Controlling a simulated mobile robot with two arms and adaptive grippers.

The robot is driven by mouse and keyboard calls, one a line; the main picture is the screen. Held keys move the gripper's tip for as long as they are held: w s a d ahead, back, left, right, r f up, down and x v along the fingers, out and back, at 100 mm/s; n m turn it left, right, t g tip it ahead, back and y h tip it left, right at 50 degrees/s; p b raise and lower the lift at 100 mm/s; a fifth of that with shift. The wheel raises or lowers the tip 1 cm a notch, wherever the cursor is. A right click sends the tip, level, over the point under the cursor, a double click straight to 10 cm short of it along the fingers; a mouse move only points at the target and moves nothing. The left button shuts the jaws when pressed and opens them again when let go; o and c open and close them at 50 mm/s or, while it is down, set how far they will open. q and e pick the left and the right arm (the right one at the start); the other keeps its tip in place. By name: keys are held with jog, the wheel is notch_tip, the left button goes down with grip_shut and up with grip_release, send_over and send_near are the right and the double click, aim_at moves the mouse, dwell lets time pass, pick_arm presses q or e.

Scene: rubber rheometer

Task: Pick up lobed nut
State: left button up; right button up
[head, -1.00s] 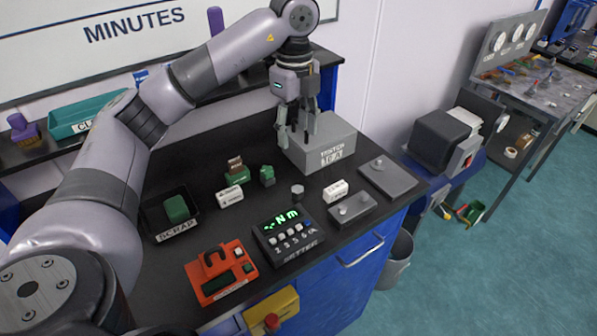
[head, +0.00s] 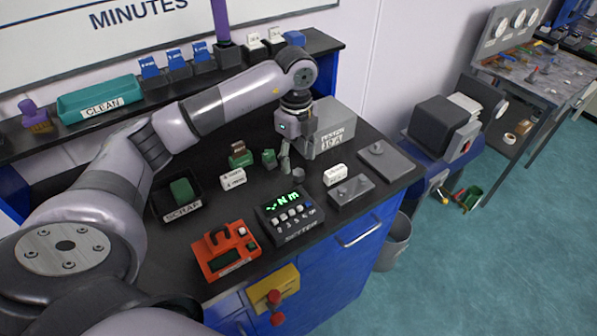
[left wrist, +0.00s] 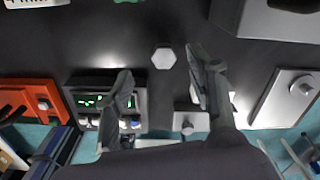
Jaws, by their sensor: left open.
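A small grey six-sided piece (head: 298,173), the likeliest lobed nut, lies on the black bench top behind the torque setter. In the left wrist view the grey piece (left wrist: 164,58) looks hexagonal, and I cannot make out lobes. My left gripper (head: 296,158) points down just above and behind it, open and empty. In the left wrist view the two fingertips (left wrist: 159,62) show on either side of the piece, apart from it. My right gripper is not in view.
The setter with green digits (head: 287,213) stands in front, with an orange-red device (head: 226,250) to its left. The grey tester block (head: 335,127) is close behind the gripper. Grey plates with knobs (head: 350,190) (head: 386,160) and a white label block (head: 336,175) lie right.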

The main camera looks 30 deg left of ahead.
aim_at(298, 172)
pick_arm(q)
jog(key=f+p, duration=0.1)
jog(key=f, duration=0.1)
jog(key=f+p, duration=0.1)
jog(key=f, duration=0.1)
jog(key=shift+w+d+f, duration=0.1)
jog(key=shift+w+f, duration=0.1)
jog(key=shift+f, duration=0.35)
jog(key=shift+c, duration=0.2)
jog(key=c, duration=1)
jog(key=shift+c, duration=0.5)
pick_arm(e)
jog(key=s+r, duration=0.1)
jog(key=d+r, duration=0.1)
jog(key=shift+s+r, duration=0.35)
